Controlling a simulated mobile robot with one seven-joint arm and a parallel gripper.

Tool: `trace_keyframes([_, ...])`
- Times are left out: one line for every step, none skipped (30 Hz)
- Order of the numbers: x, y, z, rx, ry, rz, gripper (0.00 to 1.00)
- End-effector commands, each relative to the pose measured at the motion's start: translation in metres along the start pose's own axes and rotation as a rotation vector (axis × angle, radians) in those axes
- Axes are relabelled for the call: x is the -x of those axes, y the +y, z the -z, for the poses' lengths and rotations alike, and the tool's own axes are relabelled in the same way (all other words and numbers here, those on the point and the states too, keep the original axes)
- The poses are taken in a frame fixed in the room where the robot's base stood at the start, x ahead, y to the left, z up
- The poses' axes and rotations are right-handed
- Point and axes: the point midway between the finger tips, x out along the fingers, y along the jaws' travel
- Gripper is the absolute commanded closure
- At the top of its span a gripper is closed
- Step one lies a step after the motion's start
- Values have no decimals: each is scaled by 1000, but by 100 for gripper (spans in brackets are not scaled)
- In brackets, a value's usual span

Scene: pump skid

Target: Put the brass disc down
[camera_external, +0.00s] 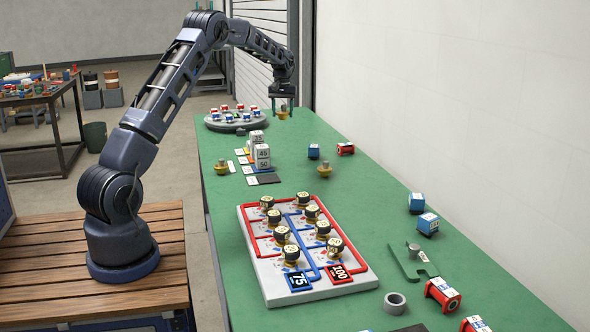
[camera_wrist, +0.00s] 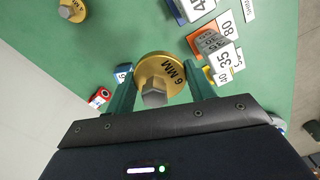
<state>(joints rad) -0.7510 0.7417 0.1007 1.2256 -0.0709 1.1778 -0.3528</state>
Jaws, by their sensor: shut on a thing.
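My gripper (camera_external: 282,99) is shut on a brass disc (camera_external: 282,114) at the far end of the green bench. In the wrist view the disc (camera_wrist: 152,68) sits between the two green fingers of my gripper (camera_wrist: 162,88), marked "6 MM", with a grey hexagonal stud at its middle. It looks held above the bench top; the exact height is hard to tell. A second brass disc (camera_external: 324,171) rests on the bench nearer the camera. Another brass disc (camera_external: 221,167) lies at the bench's left edge.
A round platter (camera_external: 230,121) with red and blue blocks is left of my gripper. Numbered white blocks (camera_external: 262,156) stand by coloured slots. A blue block (camera_external: 313,151) and red block (camera_external: 345,149) lie to the right. A white pump board (camera_external: 262,270) is nearer. Bare bench lies between.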

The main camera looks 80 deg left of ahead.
Motion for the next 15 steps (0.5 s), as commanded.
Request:
trace_keyframes([2,21,-15,-8,1,0,72])
trace_keyframes([1,32,-23,-9,0,0,72])
trace_keyframes([1,46,-33,-11,1,0,72])
trace_keyframes([2,57,-41,-12,1,0,72])
trace_keyframes([2,67,-50,-12,1,0,72])
trace_keyframes([2,80,-61,-14,1,-1,72])
trace_keyframes([2,90,-70,-15,1,-1,72])
trace_keyframes([2,99,-79,-16,0,0,72])
trace_keyframes([2,112,-91,-18,1,-1,72])
trace_keyframes([2,122,-100,-19,2,-1,72])
trace_keyframes([2,131,-110,-19,2,-1,72])
trace_keyframes([2,143,-123,-21,2,-1,72])
trace_keyframes([2,151,-132,-21,1,-1,72])
trace_keyframes([2,160,-143,-23,0,-1,72])
trace_keyframes([2,171,-156,-23,1,-1,72])
